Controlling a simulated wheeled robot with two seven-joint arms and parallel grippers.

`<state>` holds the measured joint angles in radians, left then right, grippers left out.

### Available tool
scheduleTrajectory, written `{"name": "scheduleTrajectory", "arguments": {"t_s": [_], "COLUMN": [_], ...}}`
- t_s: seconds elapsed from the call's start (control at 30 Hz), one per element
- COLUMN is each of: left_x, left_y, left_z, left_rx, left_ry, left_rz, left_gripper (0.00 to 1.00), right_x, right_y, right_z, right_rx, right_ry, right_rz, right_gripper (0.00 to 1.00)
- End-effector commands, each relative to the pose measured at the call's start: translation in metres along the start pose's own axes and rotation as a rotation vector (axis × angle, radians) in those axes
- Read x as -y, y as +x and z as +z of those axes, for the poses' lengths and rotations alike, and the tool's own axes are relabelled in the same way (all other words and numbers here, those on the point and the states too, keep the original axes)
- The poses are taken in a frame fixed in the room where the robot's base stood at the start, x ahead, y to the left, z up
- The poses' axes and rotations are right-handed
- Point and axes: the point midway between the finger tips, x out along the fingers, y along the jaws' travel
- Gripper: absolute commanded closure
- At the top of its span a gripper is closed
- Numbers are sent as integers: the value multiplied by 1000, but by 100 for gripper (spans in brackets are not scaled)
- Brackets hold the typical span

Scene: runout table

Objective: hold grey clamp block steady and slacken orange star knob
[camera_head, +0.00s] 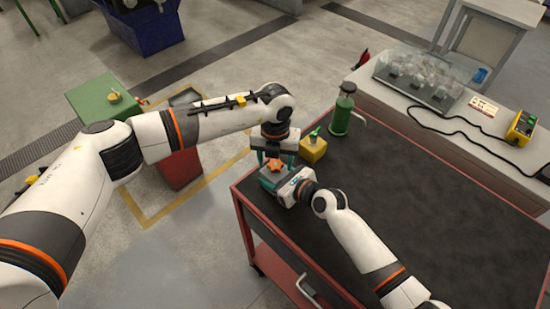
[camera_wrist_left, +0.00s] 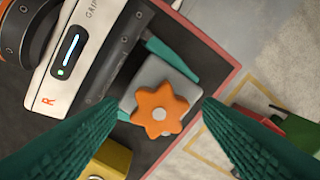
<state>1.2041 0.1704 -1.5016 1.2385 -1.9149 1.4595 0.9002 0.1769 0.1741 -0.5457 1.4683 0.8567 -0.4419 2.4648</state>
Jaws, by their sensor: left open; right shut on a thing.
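The orange star knob (camera_wrist_left: 159,111) sits on top of the grey clamp block (camera_wrist_left: 153,76) near the corner of the dark table. The knob also shows in the head view (camera_head: 274,166), partly below my left gripper. My left gripper (camera_head: 274,157) is above the block, pointing down. Its green fingers stand apart in the left wrist view (camera_wrist_left: 160,115), one on each side of the knob, with gaps to it. My right gripper (camera_head: 272,181) comes from the right, low at the table, and is shut on the clamp block. Its fingertips are partly hidden.
A yellow block (camera_head: 312,149) with a green top stands close behind the clamp block. A green bottle (camera_head: 341,112) stands farther back. The red-edged dark table (camera_head: 400,190) is clear to the right. A bench (camera_head: 400,107) with a clear case runs along the back.

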Motion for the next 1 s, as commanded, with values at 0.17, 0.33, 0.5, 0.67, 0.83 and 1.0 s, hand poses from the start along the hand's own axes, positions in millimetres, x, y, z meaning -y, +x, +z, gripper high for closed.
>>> {"name": "scheduleTrajectory", "arguments": {"t_s": [0.17,0.33,0.5,0.67,0.83,1.0], "left_x": [0,1,0,1,1,1], "left_y": [-24,-61,-94,-112,-119,-119], "left_z": [-1,-2,-1,-1,-1,-1], "left_rx": [-4,-5,-5,-3,-1,-1], "left_ry": [0,0,-1,-2,-2,-2], "left_rz": [1,1,1,1,0,0], "left_gripper": [40,40,40,40,40,40], "right_x": [1,1,1,1,1,1], "right_y": [0,0,0,0,0,0], "right_z": [2,2,2,2,2,2], "right_rx": [5,5,5,5,5,5], "right_ry": [0,0,0,0,0,0], "right_rz": [-2,-2,-2,-2,-2,-2], "right_gripper": [82,82,82,82,82,82]}}
